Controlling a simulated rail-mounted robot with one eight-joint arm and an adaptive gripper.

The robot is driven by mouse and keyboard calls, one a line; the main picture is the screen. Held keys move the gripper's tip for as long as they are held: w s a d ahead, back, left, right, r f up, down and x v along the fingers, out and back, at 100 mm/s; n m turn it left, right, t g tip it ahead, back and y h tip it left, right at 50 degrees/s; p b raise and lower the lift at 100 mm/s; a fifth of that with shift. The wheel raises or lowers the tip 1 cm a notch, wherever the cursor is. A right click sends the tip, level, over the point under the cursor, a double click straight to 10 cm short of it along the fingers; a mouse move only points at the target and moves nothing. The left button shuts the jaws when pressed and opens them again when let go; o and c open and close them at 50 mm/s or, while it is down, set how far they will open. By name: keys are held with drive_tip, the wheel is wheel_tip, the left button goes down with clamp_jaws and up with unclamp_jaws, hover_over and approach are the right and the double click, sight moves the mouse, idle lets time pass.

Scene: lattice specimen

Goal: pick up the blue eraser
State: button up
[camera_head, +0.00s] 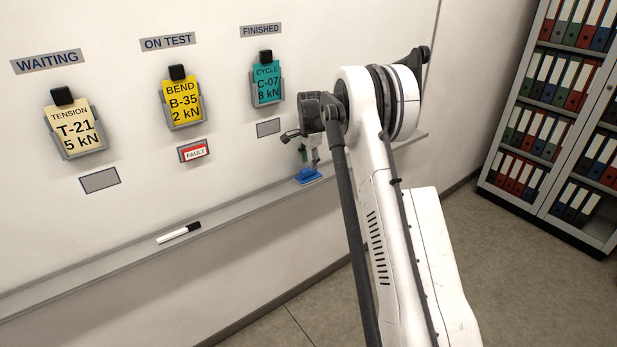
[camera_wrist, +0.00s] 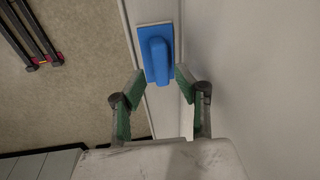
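The blue eraser (camera_head: 307,176) lies on the ledge of the whiteboard, partly behind my gripper in the head view. In the wrist view the eraser (camera_wrist: 156,52) shows its raised blue handle, with a pale layer along its far edge. My gripper (camera_wrist: 160,85) is open. Its two green-padded fingers stand apart, with the near end of the handle between or just beyond their tips. I cannot tell whether either finger touches it. In the head view my gripper (camera_head: 309,160) is small and just above the eraser.
The ledge (camera_head: 110,262) runs along the whiteboard and holds a marker (camera_head: 179,233) left of the eraser. Cards hang in holders above: T-21 (camera_head: 76,128), B-35 (camera_head: 183,101) and C-07 (camera_head: 267,84). A small FAULT card (camera_head: 195,152) sits lower. A binder shelf (camera_head: 560,110) stands right.

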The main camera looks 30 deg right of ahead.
sight(311, 177)
drive_tip(key=f, duration=0.4)
drive_tip(key=shift+w+d+f, duration=0.1)
drive_tip(key=shift+w+d, duration=0.05)
drive_tip(key=shift+w, duration=0.25)
clamp_jaws()
drive_tip(key=shift+s, duration=0.1)
drive_tip(key=shift+s+r, duration=0.15)
drive_tip(key=shift+r, duration=0.55)
wheel_tip(311, 177, up, 6)
drive_tip(key=s+d, duration=0.3)
drive_tip(key=s, duration=1.6)
drive_tip(key=shift+s+d+f, duration=0.15)
